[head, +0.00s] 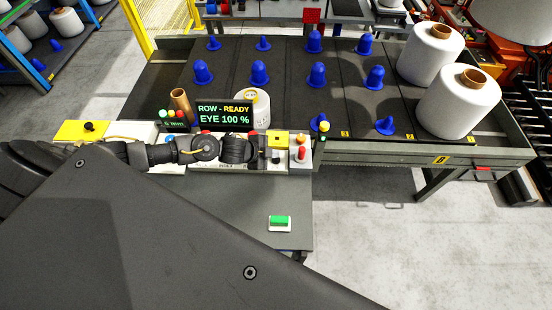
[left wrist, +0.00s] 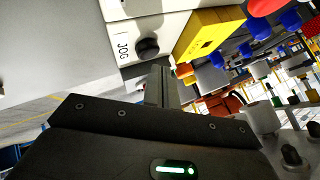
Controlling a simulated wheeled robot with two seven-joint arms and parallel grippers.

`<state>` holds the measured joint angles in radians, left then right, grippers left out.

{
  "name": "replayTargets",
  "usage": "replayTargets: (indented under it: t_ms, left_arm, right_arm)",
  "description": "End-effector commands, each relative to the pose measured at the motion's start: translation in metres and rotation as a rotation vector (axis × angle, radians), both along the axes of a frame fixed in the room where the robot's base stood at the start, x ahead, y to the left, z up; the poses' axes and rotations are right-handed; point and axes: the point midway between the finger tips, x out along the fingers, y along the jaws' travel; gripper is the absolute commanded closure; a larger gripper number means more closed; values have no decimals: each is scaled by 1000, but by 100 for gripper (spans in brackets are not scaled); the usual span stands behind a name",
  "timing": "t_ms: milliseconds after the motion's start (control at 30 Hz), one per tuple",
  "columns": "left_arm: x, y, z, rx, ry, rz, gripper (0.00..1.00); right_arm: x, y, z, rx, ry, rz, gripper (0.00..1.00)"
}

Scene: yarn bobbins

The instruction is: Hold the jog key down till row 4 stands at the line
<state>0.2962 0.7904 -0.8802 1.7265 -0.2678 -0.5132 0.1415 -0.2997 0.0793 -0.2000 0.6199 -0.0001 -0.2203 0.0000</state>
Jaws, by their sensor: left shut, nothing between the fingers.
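The jog key is a round black knob (left wrist: 147,48) on a white panel marked JOG, seen in the left wrist view. My left gripper (left wrist: 160,86) is shut and empty; its fingertips are close to the key, and I cannot tell whether they touch it. In the head view the left gripper (head: 258,151) is over the control panel, and it hides part of the panel there. The display (head: 224,113) reads "ROW - READY" and "EYE 100 %". Blue cones stand in rows on the dark belt (head: 285,95); no row number shows on the display. My right gripper is not in view.
A yellow box (head: 280,140) sits beside the key. Red and orange buttons (head: 301,154) are at the panel's right end. A green button (head: 279,221) is on the lower shelf. Two large white bobbins (head: 458,105) stand at the belt's right. A white bobbin (head: 256,108) is behind the display.

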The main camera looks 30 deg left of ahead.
Motion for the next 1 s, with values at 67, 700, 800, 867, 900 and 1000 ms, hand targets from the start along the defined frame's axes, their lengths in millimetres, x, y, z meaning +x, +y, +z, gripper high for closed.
replayTargets:
  t_ms: [67,700,800,867,900,1000]
  left_arm:
    - [0,0,0,0,0,0,100]
    - [0,-1,-9,0,0,0,100]
    - [0,-1,-9,0,0,0,100]
    - [0,-1,-8,0,0,0,100]
    - [0,-1,-9,0,0,0,100]
    - [0,-1,-9,0,0,0,100]
  right_arm:
    - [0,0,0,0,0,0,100]
    - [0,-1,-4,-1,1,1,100]
    - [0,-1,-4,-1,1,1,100]
    - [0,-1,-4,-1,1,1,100]
    - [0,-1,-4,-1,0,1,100]
    - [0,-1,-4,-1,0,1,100]
